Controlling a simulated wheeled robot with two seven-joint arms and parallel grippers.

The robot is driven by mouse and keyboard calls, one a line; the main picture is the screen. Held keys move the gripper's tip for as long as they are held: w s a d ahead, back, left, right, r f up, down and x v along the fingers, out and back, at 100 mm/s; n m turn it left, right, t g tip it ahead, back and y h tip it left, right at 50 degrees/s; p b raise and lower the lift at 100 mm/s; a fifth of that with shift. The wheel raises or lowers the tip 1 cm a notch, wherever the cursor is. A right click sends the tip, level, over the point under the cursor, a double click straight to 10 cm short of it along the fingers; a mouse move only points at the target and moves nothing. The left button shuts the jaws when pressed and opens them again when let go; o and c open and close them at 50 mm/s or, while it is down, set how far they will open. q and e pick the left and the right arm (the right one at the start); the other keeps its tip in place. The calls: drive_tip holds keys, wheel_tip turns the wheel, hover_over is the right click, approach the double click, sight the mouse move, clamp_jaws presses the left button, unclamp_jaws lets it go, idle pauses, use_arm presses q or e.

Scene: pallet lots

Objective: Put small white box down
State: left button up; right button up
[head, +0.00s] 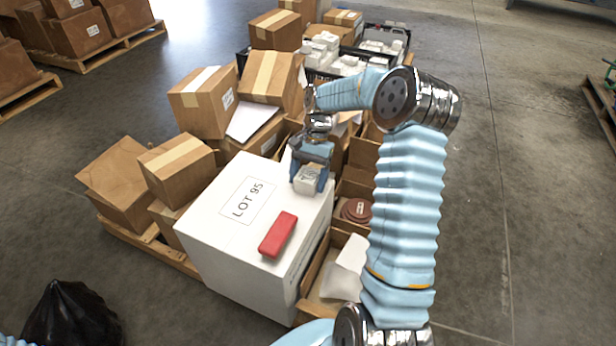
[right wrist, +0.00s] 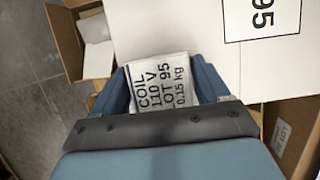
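The small white box (head: 308,180) has a printed label, readable in the right wrist view (right wrist: 162,85) as a coil of lot 95. My right gripper (head: 311,174) points down with its blue fingers on either side of the box, shut on it. The box is over the right back part of the big white LOT 95 carton (head: 215,215), whose top also shows in the right wrist view (right wrist: 190,30). I cannot tell whether the box touches the carton top. My left gripper is not in view.
A red object (head: 278,234) lies on the carton's front right top. Brown boxes (head: 178,168) crowd the left and back. Open cartons, one with a dark red round item (head: 356,210), stand to the right. A black bag (head: 72,318) is on the floor at lower left.

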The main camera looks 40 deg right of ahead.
drive_tip(key=shift+o, duration=1.4)
drive_tip(key=p+v, duration=0.1)
drive_tip(key=v, duration=1.1)
drive_tip(key=shift+r, duration=0.15)
